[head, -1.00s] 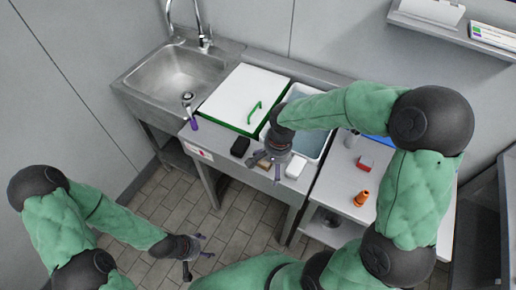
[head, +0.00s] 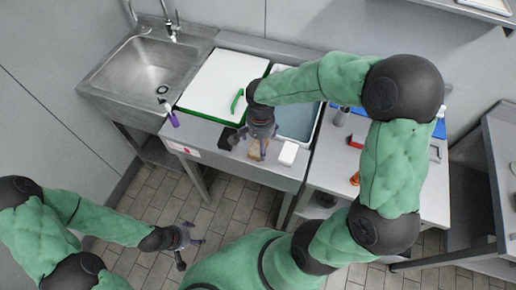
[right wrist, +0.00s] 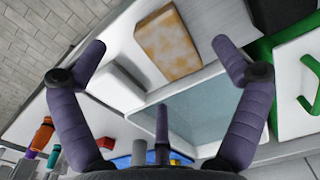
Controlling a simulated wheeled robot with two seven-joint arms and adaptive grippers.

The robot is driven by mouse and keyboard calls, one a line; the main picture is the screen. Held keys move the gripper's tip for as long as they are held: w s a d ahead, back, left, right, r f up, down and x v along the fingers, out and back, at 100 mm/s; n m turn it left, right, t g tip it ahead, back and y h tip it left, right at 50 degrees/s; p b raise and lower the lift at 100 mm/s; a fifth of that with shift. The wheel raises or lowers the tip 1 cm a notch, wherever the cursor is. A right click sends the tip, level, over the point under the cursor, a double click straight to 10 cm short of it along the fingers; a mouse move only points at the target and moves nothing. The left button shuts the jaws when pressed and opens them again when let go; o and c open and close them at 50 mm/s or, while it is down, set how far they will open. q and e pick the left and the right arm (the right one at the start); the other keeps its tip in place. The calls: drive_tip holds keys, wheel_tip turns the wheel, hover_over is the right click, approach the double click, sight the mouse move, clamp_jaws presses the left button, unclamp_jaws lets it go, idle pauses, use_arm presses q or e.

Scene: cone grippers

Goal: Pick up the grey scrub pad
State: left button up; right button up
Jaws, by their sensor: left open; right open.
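A dark grey pad (head: 226,138), likely the scrub pad, lies flat on the counter below the white board's front edge in the head view. My right gripper (head: 258,142) is open and empty above the counter, just right of the pad and over a tan sponge (head: 257,150). In the right wrist view its fingers (right wrist: 160,75) are spread, with the sponge (right wrist: 167,43) beyond them. My left gripper (head: 187,240) is open and empty over the floor.
A white block (head: 288,153) lies right of the sponge. Behind are a water-filled basin (head: 297,122) and a white board with green edging (head: 222,82). A sink (head: 150,67) is at left with a purple-handled tool (head: 172,118). A red item (head: 355,140) and orange item (head: 354,179) stand right.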

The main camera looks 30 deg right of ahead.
drive_tip(key=f, duration=0.1)
drive_tip(key=f+b, duration=0.1)
drive_tip(key=f, duration=0.2)
drive_tip(key=shift+w+d+f, duration=0.2)
drive_tip(key=shift+d+f, duration=0.05)
drive_tip(key=shift+f, duration=0.1)
drive_tip(key=shift+r, duration=0.1)
drive_tip(key=c, duration=1)
drive_tip(key=shift+o, duration=0.2)
drive_tip(key=shift+r, duration=0.55)
wheel_tip(320, 180, up, 2)
drive_tip(key=shift+r+p, duration=0.1)
drive_tip(key=shift+p, duration=0.25)
drive_tip(key=s+r+p, duration=0.1)
drive_tip(key=s+r, duration=0.4)
drive_tip(key=s, duration=0.2)
drive_tip(key=s+a+r+p, duration=0.1)
drive_tip(key=s+r+p, duration=0.1)
drive_tip(key=s+r, duration=0.2)
drive_tip(key=s, duration=0.3)
drive_tip(key=shift+a+r+p, duration=0.15)
drive_tip(key=shift+r+p, duration=0.15)
drive_tip(key=shift+r, duration=0.05)
